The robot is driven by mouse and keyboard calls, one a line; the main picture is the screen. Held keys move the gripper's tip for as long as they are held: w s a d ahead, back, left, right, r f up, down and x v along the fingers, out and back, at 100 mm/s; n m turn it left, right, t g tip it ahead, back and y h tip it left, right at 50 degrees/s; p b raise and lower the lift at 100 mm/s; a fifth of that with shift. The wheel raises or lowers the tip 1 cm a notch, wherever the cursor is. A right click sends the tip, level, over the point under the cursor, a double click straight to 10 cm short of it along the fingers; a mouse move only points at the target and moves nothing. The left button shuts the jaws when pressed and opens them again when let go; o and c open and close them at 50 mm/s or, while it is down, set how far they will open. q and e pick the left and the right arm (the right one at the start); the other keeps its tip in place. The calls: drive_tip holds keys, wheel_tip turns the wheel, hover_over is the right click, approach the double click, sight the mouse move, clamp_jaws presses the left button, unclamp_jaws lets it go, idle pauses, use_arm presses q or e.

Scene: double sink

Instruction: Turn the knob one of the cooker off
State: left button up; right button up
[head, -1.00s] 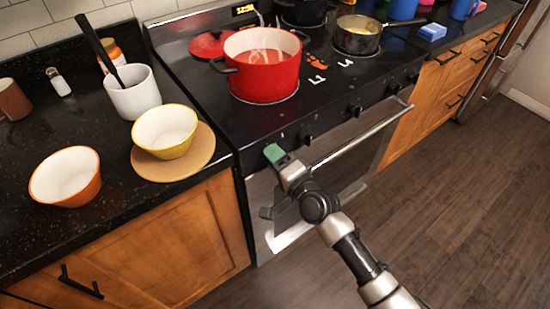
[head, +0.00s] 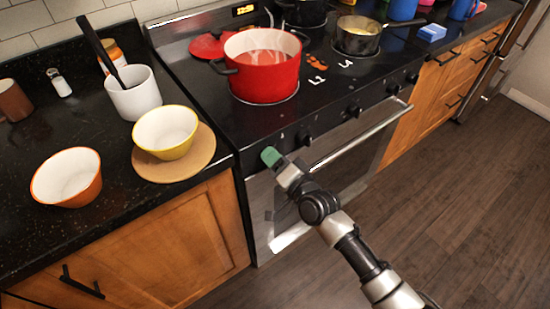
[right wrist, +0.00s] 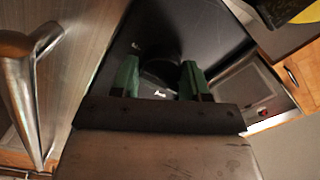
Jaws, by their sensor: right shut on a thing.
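The cooker (head: 322,118) has a row of black knobs along its front panel. My right gripper (head: 270,156) has green fingertips and is at the left end of that row, hiding the leftmost knob in the head view. In the right wrist view, the gripper (right wrist: 160,84) is shut on a dark knob (right wrist: 158,70), with one green finger on each side of it. The knob's mark and exact angle are too dark to read. My left gripper is in neither view.
The oven handle (head: 360,135) runs just right of my right gripper and shows large in the wrist view (right wrist: 18,80). A red pot (head: 262,82) stands on the cooktop above. Bowls and a wooden board (head: 195,166) are on the left counter.

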drive_tip(key=o, duration=0.9)
drive_tip(key=v, duration=1.1)
drive_tip(key=shift+a, duration=0.1)
drive_tip(key=d+f+n+g+h, duration=0.1)
drive_tip(key=d+f+h, duration=0.15)
drive_tip(key=f, duration=0.55)
drive_tip(key=d+f+g+h, duration=0.2)
drive_tip(key=d+f, duration=0.1)
drive_tip(key=f, duration=0.6)
drive_tip(key=s+d+f+n+g+h+p, duration=0.1)
drive_tip(key=s+d+f+g+h, duration=0.15)
drive_tip(key=s+f, duration=0.4)
drive_tip(key=s+d+f+n+g+h+p, duration=0.1)
drive_tip(key=s+d+f, duration=0.3)
drive_tip(key=f, duration=0.5)
drive_tip(key=s+d+f+n+g+h, duration=0.1)
drive_tip(key=s+f, duration=0.3)
drive_tip(key=s, duration=0.5)
drive_tip(key=s+d+f+n+g, duration=0.1)
drive_tip(key=s+d+f+g, duration=0.1)
drive_tip(key=s, duration=0.7)
drive_tip(key=s+d+f+n+g+h, duration=0.1)
drive_tip(key=s+f+g, duration=0.3)
drive_tip(key=s, duration=0.5)
drive_tip(key=shift+d+f+n+h, duration=0.15)
drive_tip(key=shift+d+f+n, duration=0.15)
drive_tip(key=shift+f, duration=0.35)
drive_tip(key=shift+d+f+n+h, duration=0.15)
drive_tip(key=shift+d+f+n, duration=0.1)
drive_tip(key=shift+f, duration=0.4)
